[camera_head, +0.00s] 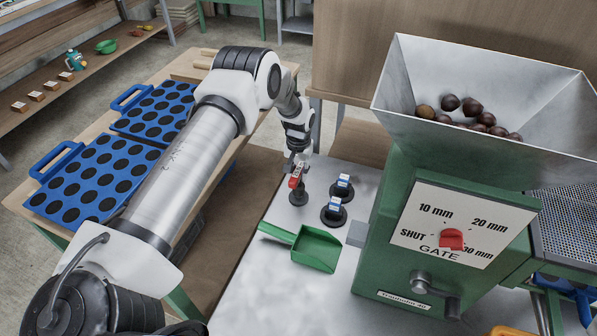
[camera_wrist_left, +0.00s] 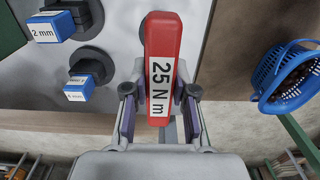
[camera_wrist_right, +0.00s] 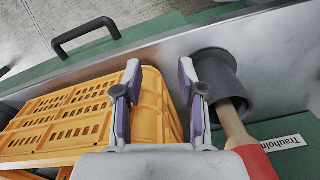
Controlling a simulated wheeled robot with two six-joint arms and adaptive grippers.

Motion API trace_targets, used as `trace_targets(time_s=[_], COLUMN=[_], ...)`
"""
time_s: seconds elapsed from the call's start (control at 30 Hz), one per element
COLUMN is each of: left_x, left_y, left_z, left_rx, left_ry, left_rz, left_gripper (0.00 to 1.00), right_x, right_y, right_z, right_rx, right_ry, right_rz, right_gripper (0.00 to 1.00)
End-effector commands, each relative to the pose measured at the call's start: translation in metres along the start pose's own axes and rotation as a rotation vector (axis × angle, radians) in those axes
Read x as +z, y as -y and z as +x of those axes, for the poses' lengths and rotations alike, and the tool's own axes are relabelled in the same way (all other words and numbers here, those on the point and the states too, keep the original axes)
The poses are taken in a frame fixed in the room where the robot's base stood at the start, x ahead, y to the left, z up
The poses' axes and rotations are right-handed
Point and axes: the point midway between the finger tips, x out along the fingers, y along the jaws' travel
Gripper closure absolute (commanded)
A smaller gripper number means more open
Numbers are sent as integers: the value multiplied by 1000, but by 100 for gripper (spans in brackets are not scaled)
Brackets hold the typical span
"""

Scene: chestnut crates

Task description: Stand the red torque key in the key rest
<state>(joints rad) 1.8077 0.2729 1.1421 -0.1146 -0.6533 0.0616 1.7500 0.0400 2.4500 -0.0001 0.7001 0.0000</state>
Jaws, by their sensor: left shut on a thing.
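The red torque key (camera_head: 295,176) shows its red handle with a white label; in the left wrist view the handle (camera_wrist_left: 162,45) reads "25 N m". My left gripper (camera_wrist_left: 160,98) is shut on this handle. In the head view the key looks upright over a dark round rest (camera_head: 298,198) on the grey bench. The handle hides its lower end in the left wrist view, so I cannot tell how deep it sits. My right gripper (camera_wrist_right: 160,82) is open and empty, between an orange crate and a grey tube.
Two blue-tagged keys, (camera_head: 342,186) and (camera_head: 334,210), stand in dark round holders close by. A green scoop (camera_head: 316,250) lies in front. The green machine (camera_head: 375,245) with its chestnut hopper stands right. The orange crate (camera_wrist_right: 90,110) and grey tube (camera_wrist_right: 215,72) flank my right gripper.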

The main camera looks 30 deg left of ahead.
Motion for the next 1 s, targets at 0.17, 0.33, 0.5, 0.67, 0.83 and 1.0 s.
trace_targets(time_s=[0.17,0.33,0.5,0.67,0.83,1.0], left_x=[0,0,0,0,0,0], left_y=[0,0,0,0,0,0], left_z=[6,12,17,22,26,27], left_rx=[0,0,0,0,0,0], left_ry=[-1,-1,-1,-1,-1,-1], left_rz=[0,0,0,0,0,0], left_gripper=[100,100,100,100,100,100], right_x=[0,0,0,0,0,1], right_y=[0,0,0,0,0,0], right_z=[6,10,14,17,21,22], right_rx=[0,0,0,0,0,0], right_ry=[0,0,0,-1,1,2], right_rz=[0,0,0,0,0,-1], right_gripper=[60,60,60,60,60,60])
